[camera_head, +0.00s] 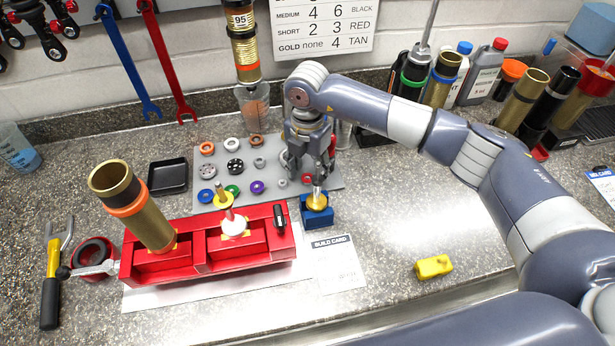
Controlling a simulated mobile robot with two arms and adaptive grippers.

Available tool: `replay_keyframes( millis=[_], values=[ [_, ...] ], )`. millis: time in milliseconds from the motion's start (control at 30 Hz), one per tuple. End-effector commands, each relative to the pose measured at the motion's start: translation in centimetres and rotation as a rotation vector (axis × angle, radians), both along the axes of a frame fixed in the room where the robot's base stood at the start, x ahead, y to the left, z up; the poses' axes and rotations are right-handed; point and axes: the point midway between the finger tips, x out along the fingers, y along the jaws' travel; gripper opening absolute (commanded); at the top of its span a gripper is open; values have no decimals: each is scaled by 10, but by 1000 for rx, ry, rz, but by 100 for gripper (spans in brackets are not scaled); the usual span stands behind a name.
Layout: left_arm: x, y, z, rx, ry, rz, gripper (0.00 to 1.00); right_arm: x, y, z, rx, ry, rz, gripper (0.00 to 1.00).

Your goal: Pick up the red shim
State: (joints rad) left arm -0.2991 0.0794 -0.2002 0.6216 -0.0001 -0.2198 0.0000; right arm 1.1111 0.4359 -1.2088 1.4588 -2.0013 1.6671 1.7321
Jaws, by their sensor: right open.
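The red shim (307,178) appears as a small red ring at the right end of the front row on the grey parts mat (330,183). It is partly hidden behind my right gripper. My right gripper (306,176) points down over the right part of the mat, its fingers apart. The fingers overlap the shim in the picture; I cannot tell how high they are above it or whether they touch it. I see nothing held between them. My left gripper is not in view.
A blue block (317,215) with a gold part and upright rod stands just in front of my right gripper. Several other rings lie on the mat. A red tray (190,267) stands front left. A yellow piece (433,267) lies on clear counter at right.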

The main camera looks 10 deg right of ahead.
Motion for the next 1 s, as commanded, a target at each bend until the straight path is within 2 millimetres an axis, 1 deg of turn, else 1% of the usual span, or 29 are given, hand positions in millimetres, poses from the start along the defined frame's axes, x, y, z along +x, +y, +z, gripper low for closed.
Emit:
replay_keyframes(
  millis=[167,433,467,500,667,1000],
  values=[
    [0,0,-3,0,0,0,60,0,0,-3,0,0,0,48],
    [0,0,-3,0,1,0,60,0,0,-3,0,0,0,48],
    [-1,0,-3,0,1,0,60,0,0,-3,0,0,0,46],
    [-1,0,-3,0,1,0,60,0,0,-3,0,0,0,37],
    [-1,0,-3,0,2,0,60,0,0,-3,0,0,0,13],
    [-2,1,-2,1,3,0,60,0,0,-2,0,0,0,13]
  ],
)
